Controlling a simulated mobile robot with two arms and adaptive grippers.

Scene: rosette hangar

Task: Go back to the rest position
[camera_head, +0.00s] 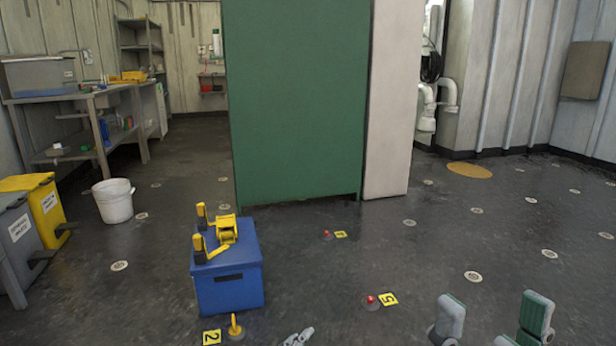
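My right gripper (493,322) shows at the bottom right edge. Its two grey-padded fingers stand wide apart, one with green on it, and nothing shows between them. A small grey metal part (299,337) at the bottom centre may be the tip of my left gripper. Too little of it shows to tell its state. Both arms are otherwise out of view. A blue box (229,290) stands on the floor left of centre. A yellow and black device (226,231) with two upright prongs lies on top of it, apart from my grippers.
A green cabinet (296,110) blocks the middle. A white bucket (114,202), a yellow bin (42,205), a grey bin (18,240) and a workbench (75,98) stand left. Red knobs (371,300) and a yellow hook (235,326) sit near numbered floor labels. The floor at right is open.

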